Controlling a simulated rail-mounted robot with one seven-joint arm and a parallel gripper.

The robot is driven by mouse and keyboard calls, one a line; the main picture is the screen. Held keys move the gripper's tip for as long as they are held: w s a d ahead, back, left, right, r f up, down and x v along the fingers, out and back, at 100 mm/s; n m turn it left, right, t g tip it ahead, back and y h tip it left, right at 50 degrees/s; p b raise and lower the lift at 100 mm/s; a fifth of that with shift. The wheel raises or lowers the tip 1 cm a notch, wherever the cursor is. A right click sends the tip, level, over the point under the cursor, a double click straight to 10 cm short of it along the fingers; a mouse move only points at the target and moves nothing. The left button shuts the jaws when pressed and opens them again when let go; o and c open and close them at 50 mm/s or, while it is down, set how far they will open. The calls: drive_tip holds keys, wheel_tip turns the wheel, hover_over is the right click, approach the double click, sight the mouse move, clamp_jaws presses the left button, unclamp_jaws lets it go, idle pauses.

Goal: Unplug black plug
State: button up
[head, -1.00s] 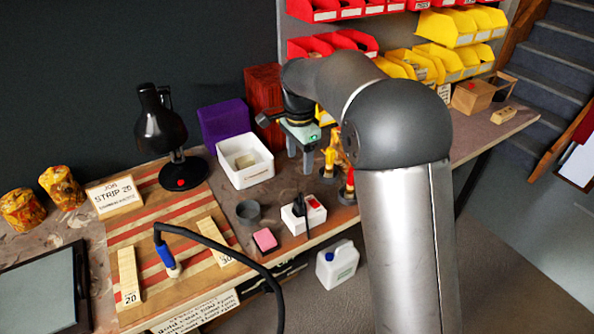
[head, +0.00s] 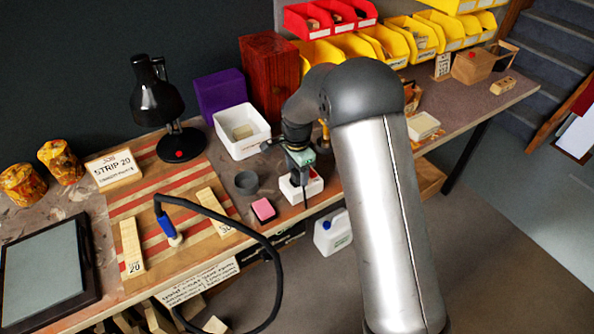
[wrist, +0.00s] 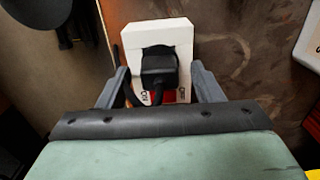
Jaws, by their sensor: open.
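The black plug (wrist: 158,72) sits in a white socket block (wrist: 172,34) on the bench, with its black cord running toward me in the wrist view. In the head view the white socket block (head: 312,187) stands near the bench's front edge, and my gripper (head: 301,172) is just above it, hiding the plug's top. In the wrist view my gripper (wrist: 158,84) is open, with one finger on each side of the plug. A gap shows between each finger and the plug. A red switch on the block is partly hidden behind the cord.
A grey cup (head: 247,183) and a pink sponge (head: 263,209) stand left of the block. A white tray (head: 259,147) is behind it. A black lamp (head: 157,100) stands further left. A white jug (head: 332,233) is below the bench edge.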

drive_tip(key=shift+f, duration=0.35)
drive_tip(key=c, duration=1.1)
